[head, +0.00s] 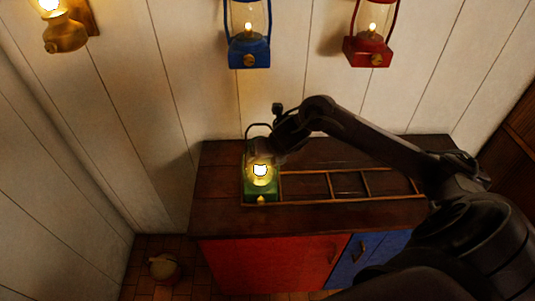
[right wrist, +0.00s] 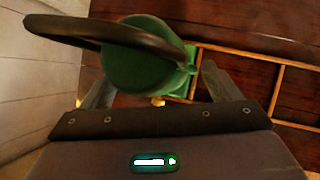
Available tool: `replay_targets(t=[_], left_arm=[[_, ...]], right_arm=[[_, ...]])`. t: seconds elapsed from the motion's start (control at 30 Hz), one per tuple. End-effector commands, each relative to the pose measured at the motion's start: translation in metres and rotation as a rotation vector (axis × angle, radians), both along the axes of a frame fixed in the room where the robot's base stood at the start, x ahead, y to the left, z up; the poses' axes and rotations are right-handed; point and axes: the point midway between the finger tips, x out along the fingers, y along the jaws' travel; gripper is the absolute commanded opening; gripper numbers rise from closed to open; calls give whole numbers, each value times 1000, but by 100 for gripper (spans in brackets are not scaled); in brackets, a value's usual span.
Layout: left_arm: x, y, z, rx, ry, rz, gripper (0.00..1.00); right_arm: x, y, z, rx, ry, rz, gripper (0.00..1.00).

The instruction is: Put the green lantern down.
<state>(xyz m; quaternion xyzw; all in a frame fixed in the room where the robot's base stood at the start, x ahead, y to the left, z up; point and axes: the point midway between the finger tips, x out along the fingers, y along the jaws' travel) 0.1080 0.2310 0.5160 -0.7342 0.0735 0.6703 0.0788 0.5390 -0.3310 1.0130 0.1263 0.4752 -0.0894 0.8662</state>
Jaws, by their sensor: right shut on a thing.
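The green lantern (head: 261,188) is lit and upright at the left end of the wooden rack on the dark counter. I cannot tell whether its base touches the surface. My right gripper (head: 266,150) is at its upper part, shut on it. In the right wrist view the lantern's round green top (right wrist: 140,62) and dark handle show between the fingers of the right gripper (right wrist: 157,74). My left gripper is not in view.
The wooden rack (head: 318,200) has empty compartments to the right of the lantern. A blue lantern (head: 249,53) and a red lantern (head: 367,52) hang by the wall above. A brass lamp (head: 65,34) is at upper left. The counter's front strip (head: 310,216) is bare.

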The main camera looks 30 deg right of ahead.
Motion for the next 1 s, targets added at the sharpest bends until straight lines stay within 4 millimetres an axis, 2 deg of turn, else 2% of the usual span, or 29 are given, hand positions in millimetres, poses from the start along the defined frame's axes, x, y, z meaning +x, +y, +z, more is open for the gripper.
replay_targets(t=[0.07,0.1,0.2,0.23,0.57,1.0], left_arm=[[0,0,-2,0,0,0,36],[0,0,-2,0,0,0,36],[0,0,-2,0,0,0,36],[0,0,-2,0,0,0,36],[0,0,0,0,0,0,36],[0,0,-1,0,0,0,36]], right_arm=[[2,0,1,2,-7,-1,12],[0,0,-2,0,0,0,85],[0,0,-1,0,0,0,98],[0,0,-1,0,0,0,100],[-2,0,6,-1,-2,2,100],[-49,3,79,-4,-3,2,100]])
